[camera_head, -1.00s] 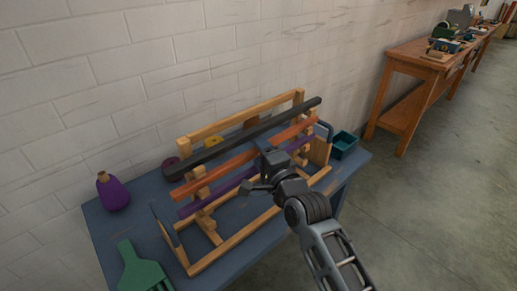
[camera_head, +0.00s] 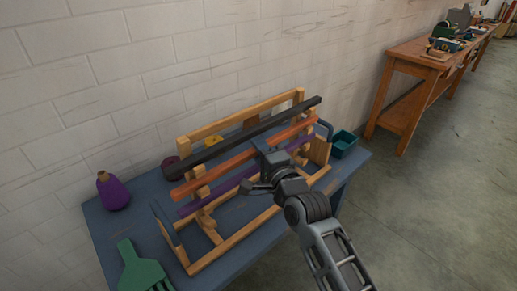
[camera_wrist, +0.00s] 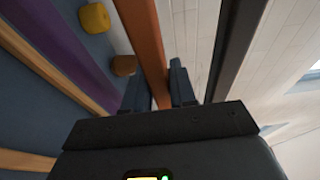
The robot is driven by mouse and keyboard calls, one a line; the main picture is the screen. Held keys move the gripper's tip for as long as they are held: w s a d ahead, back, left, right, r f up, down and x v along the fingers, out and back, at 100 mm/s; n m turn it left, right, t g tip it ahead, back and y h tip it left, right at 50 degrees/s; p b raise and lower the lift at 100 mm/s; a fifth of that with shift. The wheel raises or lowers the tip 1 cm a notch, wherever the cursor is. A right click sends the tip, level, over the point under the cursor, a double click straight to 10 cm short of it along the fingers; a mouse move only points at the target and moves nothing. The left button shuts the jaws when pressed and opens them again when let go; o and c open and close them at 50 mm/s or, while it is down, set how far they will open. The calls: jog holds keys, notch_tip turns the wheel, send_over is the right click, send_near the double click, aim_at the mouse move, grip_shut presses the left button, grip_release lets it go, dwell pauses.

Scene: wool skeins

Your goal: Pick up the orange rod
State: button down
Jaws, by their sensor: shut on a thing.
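The orange rod (camera_head: 215,172) runs slantwise across the wooden rack, between a black rod (camera_head: 240,138) above and a purple rod (camera_head: 225,190) below. My gripper (camera_head: 262,149) is at the rod's middle, reaching in from the front right. In the wrist view, the orange rod (camera_wrist: 145,40) runs down between the two dark fingers of my gripper (camera_wrist: 158,90), which are shut on it. My gripper hides a short stretch of the rod in the head view. I cannot tell whether the rod still touches its rack supports.
The wooden rack (camera_head: 235,238) stands on a blue table (camera_head: 110,228) against a white brick wall. A purple bottle-shaped thing (camera_head: 113,193), a green brush-like tool (camera_head: 140,272) and a teal bin (camera_head: 343,145) are around it. A wooden workbench (camera_head: 415,70) stands farther right, beyond open floor.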

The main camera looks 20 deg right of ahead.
jog(key=shift+r, duration=0.65)
jog(key=shift+s, duration=0.25)
jog(key=s+d+b, duration=0.1)
jog(key=s+b, duration=0.2)
jog(key=s, duration=2.7)
jog(key=shift+s+d, duration=0.25)
jog(key=shift+r, duration=0.1)
